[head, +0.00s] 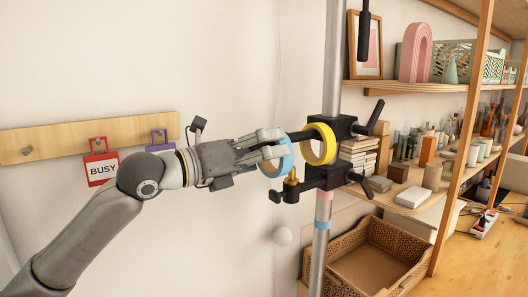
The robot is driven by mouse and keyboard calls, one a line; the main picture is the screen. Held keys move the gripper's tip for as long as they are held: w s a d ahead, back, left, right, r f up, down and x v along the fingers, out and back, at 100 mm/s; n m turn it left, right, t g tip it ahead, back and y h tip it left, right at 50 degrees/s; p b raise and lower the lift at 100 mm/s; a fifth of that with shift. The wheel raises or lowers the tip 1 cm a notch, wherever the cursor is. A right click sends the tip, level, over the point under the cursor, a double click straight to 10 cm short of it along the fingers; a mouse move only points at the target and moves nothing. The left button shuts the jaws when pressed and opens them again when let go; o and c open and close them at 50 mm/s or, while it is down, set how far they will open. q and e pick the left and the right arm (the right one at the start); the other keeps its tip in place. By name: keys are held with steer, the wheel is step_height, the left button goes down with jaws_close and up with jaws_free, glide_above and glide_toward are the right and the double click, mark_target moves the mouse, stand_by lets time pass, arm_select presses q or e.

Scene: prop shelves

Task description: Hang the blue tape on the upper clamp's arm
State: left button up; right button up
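My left gripper (276,143) reaches in from the left and is shut on the blue tape (289,159), a light blue ring held upright. The upper clamp (343,128) is black and fixed to the grey pole. Its dark arm (298,136) points left toward the blue tape. A yellow tape (329,148) hangs around that arm near the clamp body. The blue tape is at the arm's free end; I cannot tell whether the tip is inside the ring. My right gripper is not in view.
The lower clamp (326,177), with a brass knob (292,184), sits just below the blue tape. The pole (333,60) stands right of it. Wooden shelves with props fill the right side, and a wicker basket (345,259) stands below. A peg board (60,138) is at left.

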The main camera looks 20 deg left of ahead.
arm_select(q)
steer(key=v, duration=1.2)
stand_by(0.3)
